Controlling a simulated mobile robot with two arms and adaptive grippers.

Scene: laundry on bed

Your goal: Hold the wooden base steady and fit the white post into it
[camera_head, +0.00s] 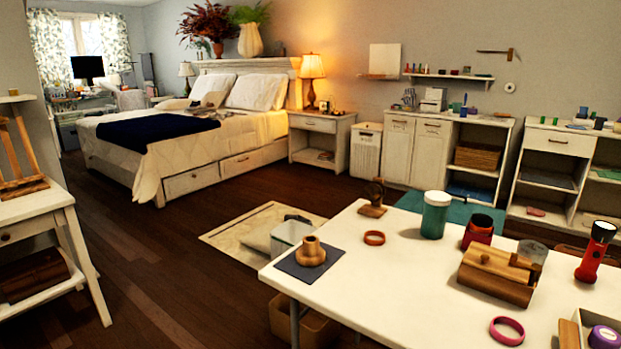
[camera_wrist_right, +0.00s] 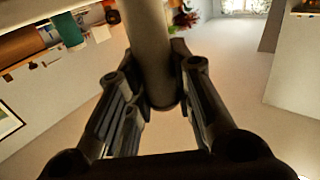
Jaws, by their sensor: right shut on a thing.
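The wooden base (camera_head: 311,254) is a round, stepped piece with a raised collar on top. It stands upright on a dark square mat (camera_head: 292,266) at the left end of the white table. My right gripper (camera_wrist_right: 163,85) shows only in the right wrist view, shut on a smooth cylinder, the white post (camera_wrist_right: 147,40), which looks grey-brown in shadow. The post's rounded near end shows between the fingers; its other end runs out of the picture. Neither gripper shows in the head view, so their places relative to the base cannot be told. Nothing holds the base.
The white table (camera_head: 385,285) also bears a wooden ring (camera_head: 374,238), a green jar (camera_head: 436,214), a red cup (camera_head: 480,230), a wooden box (camera_head: 498,274), a red flashlight (camera_head: 596,250) and a pink ring (camera_head: 507,331). Its front middle is clear.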

